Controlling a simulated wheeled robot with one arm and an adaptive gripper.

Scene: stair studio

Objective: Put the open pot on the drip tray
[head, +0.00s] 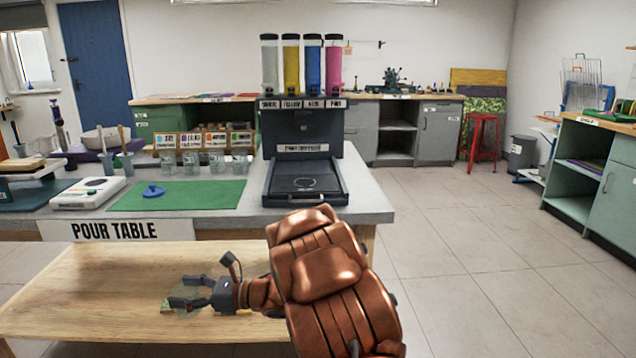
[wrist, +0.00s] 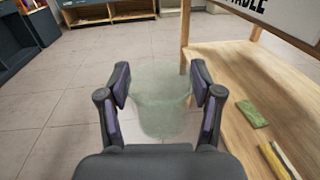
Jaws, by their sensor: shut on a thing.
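The open pot (wrist: 160,112) is a clear, pale green-tinted cup. In the wrist view it stands between the two fingers of my gripper (wrist: 160,84), which is shut on it. In the head view my gripper (head: 188,291) is low at the left, in front of the pour table and over the wooden bench; the pot is hard to make out there. The drip tray (head: 305,197) is the dark, ridged base of the dispenser (head: 302,150) at the right end of the pour table. Nothing stands on it.
The grey pour table (head: 372,200) carries a green mat (head: 215,194) with a blue knobbed lid (head: 153,190), a white scale (head: 88,194) and several clear pots (head: 191,163). A green block (wrist: 252,113) lies on the wooden bench (head: 60,300). Floor at the right is clear.

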